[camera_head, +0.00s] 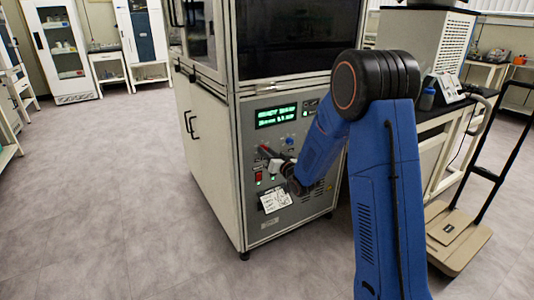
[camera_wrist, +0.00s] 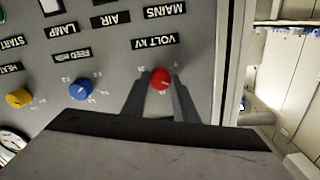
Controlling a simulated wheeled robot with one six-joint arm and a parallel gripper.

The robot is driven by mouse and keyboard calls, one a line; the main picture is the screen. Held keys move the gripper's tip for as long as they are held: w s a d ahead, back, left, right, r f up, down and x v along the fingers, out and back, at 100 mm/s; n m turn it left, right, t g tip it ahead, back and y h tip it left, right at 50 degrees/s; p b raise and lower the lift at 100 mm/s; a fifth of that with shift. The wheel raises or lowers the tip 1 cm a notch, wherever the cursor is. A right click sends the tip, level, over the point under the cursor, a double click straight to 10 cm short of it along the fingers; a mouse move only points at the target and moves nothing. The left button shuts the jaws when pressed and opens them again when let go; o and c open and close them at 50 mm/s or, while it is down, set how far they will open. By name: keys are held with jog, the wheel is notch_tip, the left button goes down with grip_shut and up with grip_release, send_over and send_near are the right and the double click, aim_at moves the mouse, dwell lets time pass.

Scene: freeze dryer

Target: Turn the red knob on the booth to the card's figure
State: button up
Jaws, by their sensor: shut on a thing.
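The booth (camera_head: 215,140) is a large pale cabinet with a grey control panel. In the wrist view the panel appears upside down, and the red knob (camera_wrist: 160,79) sits by the label "VOLT kV". My gripper (camera_wrist: 160,88) has one finger on each side of the red knob and is shut on it. In the head view my gripper (camera_head: 268,157) reaches the panel from the right, and its wrist hides part of the panel. A white card (camera_head: 275,201) with dark marks is low on the panel; its figure is too small to read. The knob's exact setting is unclear.
A blue knob (camera_wrist: 81,90) and a yellow knob (camera_wrist: 19,98) are beside the red one. A green-lit display (camera_head: 276,115) is above, and a red switch (camera_head: 258,177) is lower left. A bench (camera_head: 440,140) and a platform cart (camera_head: 455,235) stand right. The floor at left is clear.

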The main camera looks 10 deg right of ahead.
jog(key=shift+f+m, duration=0.1)
jog(key=shift+m, duration=0.2)
jog(key=shift+s, duration=0.1)
jog(key=o, duration=1.1)
jog(key=shift+c, duration=0.2)
